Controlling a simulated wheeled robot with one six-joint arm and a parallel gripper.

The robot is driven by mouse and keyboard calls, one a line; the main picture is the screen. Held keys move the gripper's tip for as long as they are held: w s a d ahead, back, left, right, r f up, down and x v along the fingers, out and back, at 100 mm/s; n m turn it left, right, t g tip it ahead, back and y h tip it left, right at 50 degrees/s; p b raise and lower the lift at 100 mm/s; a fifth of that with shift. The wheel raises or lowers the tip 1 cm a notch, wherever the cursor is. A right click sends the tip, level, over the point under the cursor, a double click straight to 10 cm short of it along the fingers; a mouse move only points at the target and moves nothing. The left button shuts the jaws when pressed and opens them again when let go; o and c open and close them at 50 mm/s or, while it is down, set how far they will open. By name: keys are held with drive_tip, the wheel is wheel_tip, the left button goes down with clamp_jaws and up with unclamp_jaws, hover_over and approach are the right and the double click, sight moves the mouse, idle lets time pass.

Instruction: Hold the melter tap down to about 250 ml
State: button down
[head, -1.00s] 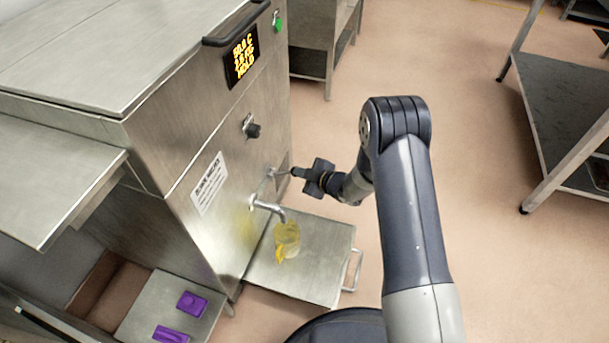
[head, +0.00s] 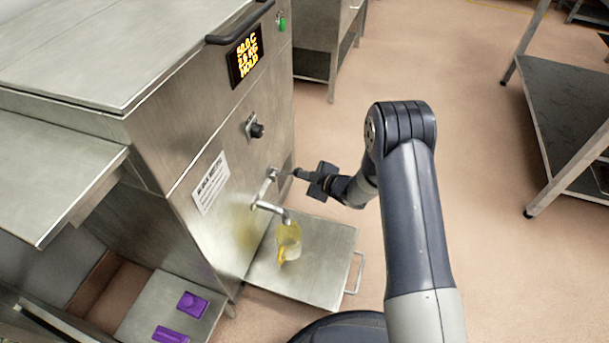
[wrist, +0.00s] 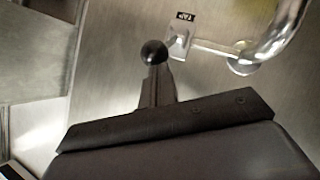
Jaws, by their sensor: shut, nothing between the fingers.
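The steel melter (head: 215,145) stands at left with a bent tap spout (head: 270,208) on its front. A small clear jug (head: 289,246) with yellow in it stands below the spout; its level cannot be read. My gripper (head: 297,173) is at the melter front, beside the tap, with shut, empty fingers. In the wrist view the shut fingers (wrist: 157,85) point at a black ball knob (wrist: 154,52) near the tap plate (wrist: 180,42) and its TAP label (wrist: 185,16). Whether they touch the knob cannot be told. The spout (wrist: 280,35) curves at upper right.
The jug stands on a steel shelf (head: 318,285) with a side handle. An orange display (head: 246,57) and a dark dial (head: 256,130) are on the melter. Purple moulds (head: 192,304) lie at lower left. A table (head: 570,110) stands at right; the floor between is clear.

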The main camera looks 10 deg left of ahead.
drive_tip(key=shift+d+f+b, duration=0.25)
drive_tip(key=shift+f+b, duration=0.25)
drive_tip(key=shift+f, duration=0.05)
drive_tip(key=shift+d+f+b, duration=0.25)
drive_tip(key=shift+f+b, duration=0.25)
wheel_tip(320, 180, down, 8)
drive_tip(key=b, duration=0.7)
drive_tip(key=shift+d+f+b, duration=0.2)
drive_tip(key=shift+d+b, duration=0.05)
drive_tip(key=shift+b, duration=0.1)
drive_tip(key=shift+r, duration=0.15)
idle(1.5)
idle(3.9)
